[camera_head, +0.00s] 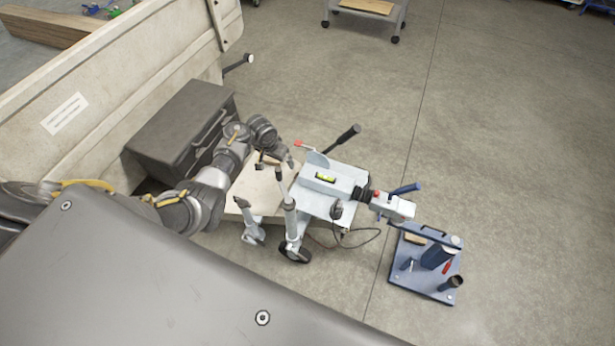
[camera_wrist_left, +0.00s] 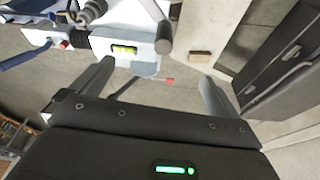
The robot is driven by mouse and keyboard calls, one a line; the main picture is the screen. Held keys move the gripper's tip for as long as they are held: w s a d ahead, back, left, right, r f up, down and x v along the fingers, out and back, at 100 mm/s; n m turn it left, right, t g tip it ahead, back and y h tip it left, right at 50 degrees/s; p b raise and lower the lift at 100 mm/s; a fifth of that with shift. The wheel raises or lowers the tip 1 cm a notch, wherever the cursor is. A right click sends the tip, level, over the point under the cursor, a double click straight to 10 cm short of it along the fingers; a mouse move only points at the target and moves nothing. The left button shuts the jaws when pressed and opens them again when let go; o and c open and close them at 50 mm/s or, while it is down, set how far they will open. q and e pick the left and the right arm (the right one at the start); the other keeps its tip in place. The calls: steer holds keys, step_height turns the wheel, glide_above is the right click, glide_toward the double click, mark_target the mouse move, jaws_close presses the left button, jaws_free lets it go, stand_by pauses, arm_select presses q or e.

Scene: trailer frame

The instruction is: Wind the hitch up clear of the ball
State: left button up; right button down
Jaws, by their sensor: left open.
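The pale hitch coupler (camera_head: 395,206) with its blue lever (camera_head: 405,188) sits at the right end of the light drawbar (camera_head: 333,187). My left gripper (camera_head: 278,162) is above the drawbar, near the crank. In the left wrist view its fingers (camera_wrist_left: 155,90) are spread and empty, and a grey cylinder (camera_wrist_left: 164,38) lies beyond them.
A dark box (camera_head: 185,130) stands by the trailer wall (camera_head: 110,85), left of the arm. A black-gripped lever (camera_head: 346,137) and a red-tipped lever (camera_head: 300,144) rise behind the drawbar. A green level (camera_head: 325,177) sits on it. The floor to the right is clear.

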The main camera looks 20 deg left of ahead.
mark_target(277, 170)
arm_select(q)
step_height(277, 170, down, 4)
steer(key=shift+a+f+b, duration=0.1)
steer(key=shift+f+b, duration=0.1)
steer(key=shift+b, duration=0.25)
steer(key=b+x, duration=0.2)
steer(key=s+b+x, duration=0.1)
steer(key=b+x, duration=0.2)
steer(key=shift+s+f, duration=0.15)
steer(key=shift+r, duration=0.4)
steer(key=shift+c, duration=1)
steer(key=c, duration=0.9)
jaws_close()
